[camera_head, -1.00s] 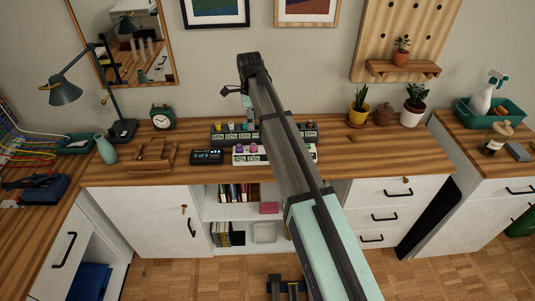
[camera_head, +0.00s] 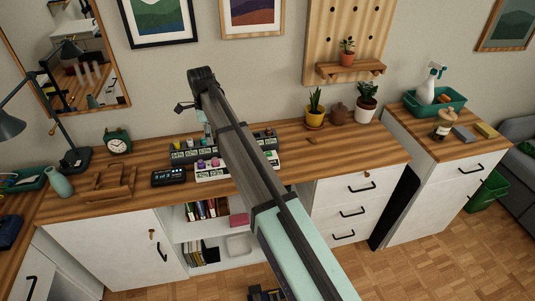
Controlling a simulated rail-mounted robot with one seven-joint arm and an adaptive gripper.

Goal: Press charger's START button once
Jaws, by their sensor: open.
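A small black box with a lit display (camera_head: 168,177) lies on the wooden desk. Beside it is a white unit (camera_head: 212,173) with purple and pale items on top. Behind them is a long dark rack (camera_head: 185,155) with small coloured items in its slots. I cannot tell which of these is the charger, and no START label can be read. My arm crosses the view and hides part of the white unit and the rack.
A wooden stand (camera_head: 108,185), a green clock (camera_head: 117,142) and a lamp (camera_head: 62,120) stand to the left. Potted plants (camera_head: 315,112) stand at the back right. The desk right of the rack is mostly clear. A teal tray (camera_head: 435,104) sits on the right cabinet.

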